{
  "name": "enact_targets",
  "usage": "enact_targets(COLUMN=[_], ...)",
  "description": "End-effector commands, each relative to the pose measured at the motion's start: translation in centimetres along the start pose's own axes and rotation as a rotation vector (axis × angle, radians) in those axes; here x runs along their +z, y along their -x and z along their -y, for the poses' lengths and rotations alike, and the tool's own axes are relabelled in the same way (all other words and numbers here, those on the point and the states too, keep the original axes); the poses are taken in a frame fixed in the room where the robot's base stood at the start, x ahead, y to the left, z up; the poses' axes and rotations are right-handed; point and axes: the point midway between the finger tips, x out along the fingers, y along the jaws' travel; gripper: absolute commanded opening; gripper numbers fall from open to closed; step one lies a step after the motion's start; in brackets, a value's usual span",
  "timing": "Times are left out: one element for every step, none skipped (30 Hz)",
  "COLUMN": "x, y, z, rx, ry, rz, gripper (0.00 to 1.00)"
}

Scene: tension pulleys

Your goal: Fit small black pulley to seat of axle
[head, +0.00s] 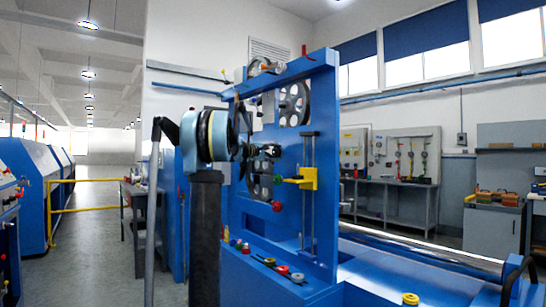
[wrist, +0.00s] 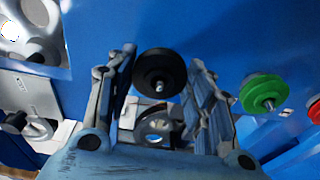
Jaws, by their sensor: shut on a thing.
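In the wrist view the small black pulley (wrist: 158,68), a dark disc with a bright metal centre, sits between the fingertips of my gripper (wrist: 163,62). The fingers appear to be closed on its sides. In the head view my gripper (head: 262,150) is in front of the upright blue panel (head: 318,130), partly hidden behind my own wrist. The pulley is too small and dark there to make out surely. I cannot tell which pin is the axle, or whether the pulley touches a seat.
A green pulley (wrist: 262,90) is close to the right of my gripper. A large grey spoked wheel (head: 293,103) and a yellow bracket (head: 302,180) are on the panel. Several small coloured parts stand on the blue ledge (head: 250,275). Open floor (head: 80,240) lies left.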

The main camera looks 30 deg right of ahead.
Motion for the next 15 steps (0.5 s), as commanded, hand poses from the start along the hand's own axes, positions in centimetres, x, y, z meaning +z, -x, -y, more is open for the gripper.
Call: enact_targets(x=[0.04,0.05,0.07,0.08,0.09,0.10,0.10,0.09,0.09,0.09,0.09,0.09,0.09,0.09,0.09], y=[-0.16,-0.24,-0.35,-0.43,-0.51,-0.61,-0.59,-0.57,-0.57,-0.57,-0.57,-0.57,-0.58,-0.59,-0.61], z=[-0.01,-0.01,-0.01,-0.01,-0.02,-0.02,-0.02,-0.02,-0.02,-0.02,-0.02,-0.01,-0.01,-0.02,-0.02], rx=[0.000,0.000,0.000,0.000,0.000,0.000,0.000,0.000,0.000,0.000,0.000,0.000,0.000,0.000,0.000], ry=[0.000,0.000,0.000,0.000,0.000,0.000,0.000,0.000,0.000,0.000,0.000,0.000,0.000,0.000,0.000], rz=[0.001,0.001,0.001,0.001,0.000,0.000,0.000,0.000,0.000,0.000,0.000,0.000,0.000,0.000,0.000], gripper=[0.22,0.22,0.22,0.22,0.22,0.22,0.22,0.22,0.22,0.22,0.22,0.22,0.22,0.22,0.22])
